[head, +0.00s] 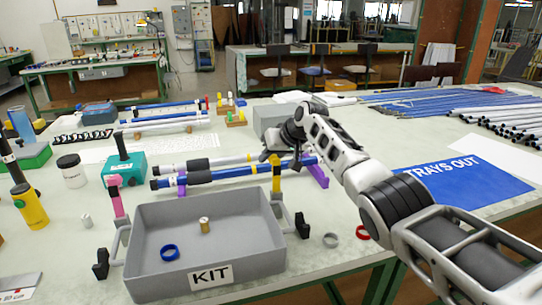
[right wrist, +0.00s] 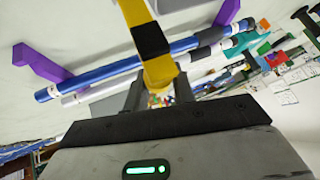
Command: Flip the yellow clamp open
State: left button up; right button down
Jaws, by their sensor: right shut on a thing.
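The yellow clamp (head: 276,178) stands at the right end of the grey KIT tray (head: 160,281), its yellow lever roughly upright in the head view. My right gripper (head: 277,155) comes down from the right and is shut on the top of this lever. In the right wrist view the yellow lever (right wrist: 133,12), with a black band, runs down between the fingers (right wrist: 158,92); its held end is partly hidden. A pink clamp (head: 116,203) stands upright at the tray's left end. My left gripper is not in view.
A blue ring (head: 169,253) and a brass-coloured cylinder (head: 204,225) lie in the tray. Blue and white rods (head: 225,174) rest on purple supports just behind. A red ring (head: 362,232) and a grey ring (head: 330,240) lie to the right, near the blue TRAYS OUT mat (head: 470,187).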

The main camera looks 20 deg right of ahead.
jog(key=shift+s+d+f, duration=0.15)
jog(key=shift+d+f, duration=0.1)
jog(key=shift+f, duration=0.2)
jog(key=c, duration=1.2)
grip_release()
jog(key=shift+a+r, duration=0.1)
jog(key=shift+r, duration=0.45)
jog(key=v, duration=1.5)
